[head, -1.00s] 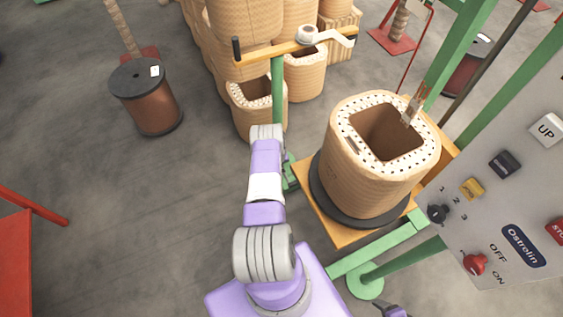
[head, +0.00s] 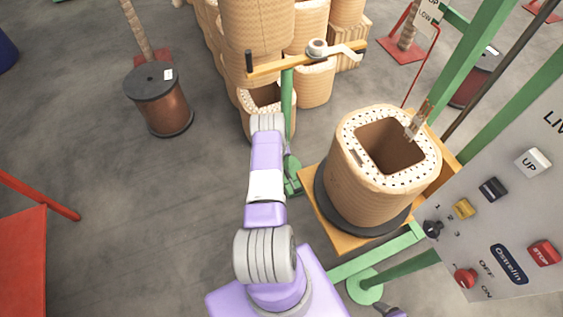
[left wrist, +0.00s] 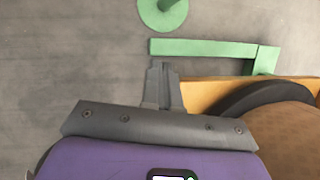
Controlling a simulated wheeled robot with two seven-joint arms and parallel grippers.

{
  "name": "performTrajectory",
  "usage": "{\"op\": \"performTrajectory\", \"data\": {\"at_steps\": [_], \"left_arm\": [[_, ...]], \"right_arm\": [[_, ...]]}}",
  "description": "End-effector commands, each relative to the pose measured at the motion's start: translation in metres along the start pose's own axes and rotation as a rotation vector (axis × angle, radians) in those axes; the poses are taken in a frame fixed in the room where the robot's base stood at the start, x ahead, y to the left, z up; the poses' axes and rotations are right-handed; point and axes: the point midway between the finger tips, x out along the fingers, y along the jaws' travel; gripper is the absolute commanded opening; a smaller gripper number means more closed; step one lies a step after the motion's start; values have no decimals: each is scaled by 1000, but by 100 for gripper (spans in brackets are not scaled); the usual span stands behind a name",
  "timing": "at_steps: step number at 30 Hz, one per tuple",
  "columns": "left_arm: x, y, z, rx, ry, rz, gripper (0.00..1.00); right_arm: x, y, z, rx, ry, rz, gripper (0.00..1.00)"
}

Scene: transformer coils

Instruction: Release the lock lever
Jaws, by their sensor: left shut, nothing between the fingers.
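Which part is the lock lever is unclear. A green bar (left wrist: 205,47) beside the orange platform (left wrist: 292,83) shows in the left wrist view. In the head view a green post stands on a green base (head: 293,180) left of the platform. It carries a wooden crossbar (head: 283,64) with a black upright handle and a pale crank-like arm (head: 342,50). My left gripper (left wrist: 160,67) is shut and empty. Its fingertips appear just below the bar in the wrist picture; contact cannot be told. In the head view my purple left arm hides its gripper.
A tan coil (head: 370,195) stands on a black disc on the platform. A grey control panel (head: 500,215) is at right. Several coils (head: 262,40) are stacked behind the crossbar. A copper-wire spool (head: 160,105) stands left on open floor. A red frame (head: 22,250) is at lower left.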

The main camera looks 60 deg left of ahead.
Motion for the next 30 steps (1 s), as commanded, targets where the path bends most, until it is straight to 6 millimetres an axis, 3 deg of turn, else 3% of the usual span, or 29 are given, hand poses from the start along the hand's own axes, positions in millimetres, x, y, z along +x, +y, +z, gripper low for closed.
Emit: {"op": "performTrajectory", "data": {"at_steps": [3,9,30], "left_arm": [[-18,2,13,0,-1,1,0],[-30,4,21,0,0,0,0],[-31,4,22,-1,0,1,0]], "right_arm": [[-6,-2,0,1,0,0,69],[-8,-3,0,0,-1,0,69],[-8,-3,0,0,0,0,69]]}}
